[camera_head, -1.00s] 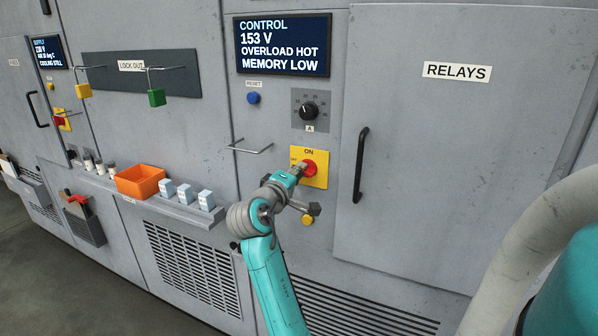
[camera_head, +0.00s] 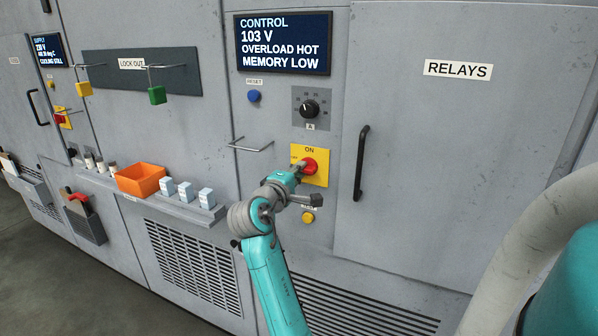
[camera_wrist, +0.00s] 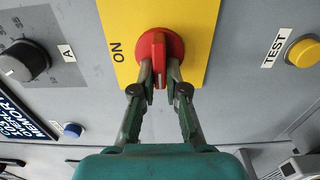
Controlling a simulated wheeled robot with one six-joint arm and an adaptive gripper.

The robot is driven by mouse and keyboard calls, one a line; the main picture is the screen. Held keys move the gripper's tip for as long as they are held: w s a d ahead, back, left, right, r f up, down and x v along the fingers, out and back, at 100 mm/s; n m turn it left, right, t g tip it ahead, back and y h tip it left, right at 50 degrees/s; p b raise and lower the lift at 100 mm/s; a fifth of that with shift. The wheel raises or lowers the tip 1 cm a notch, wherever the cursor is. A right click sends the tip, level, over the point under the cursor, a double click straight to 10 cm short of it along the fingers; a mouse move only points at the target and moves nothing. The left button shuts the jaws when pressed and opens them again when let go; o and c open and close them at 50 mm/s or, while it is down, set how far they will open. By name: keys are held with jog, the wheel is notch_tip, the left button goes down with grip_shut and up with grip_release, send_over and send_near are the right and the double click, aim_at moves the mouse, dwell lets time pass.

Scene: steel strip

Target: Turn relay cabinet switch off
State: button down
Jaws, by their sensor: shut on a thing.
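The red rotary switch (camera_head: 311,166) sits on a yellow plate (camera_head: 321,180) with ON above it, on the panel left of the RELAYS door. In the wrist view the switch (camera_wrist: 159,48) shows its raised handle lying along the picture's vertical, at right angles to the direction of the ON label (camera_wrist: 117,52). My gripper (camera_wrist: 160,77) is shut on the lower part of this handle, one finger on each side. In the head view my gripper (camera_head: 299,172) reaches the switch from the lower left. Small lettering left of the switch is too small to read surely.
The RELAYS door handle (camera_head: 361,163) stands close to the right. A wire hook (camera_head: 250,145) juts out to the left. A black dial (camera_head: 309,108) is above, and a yellow TEST button (camera_head: 308,217) below. The screen (camera_head: 283,44) reads 103 V, OVERLOAD HOT, MEMORY LOW.

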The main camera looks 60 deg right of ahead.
jog(key=c, duration=1.2)
grip_release()
jog(key=a, duration=1.2)
jog(key=shift+s, duration=0.45)
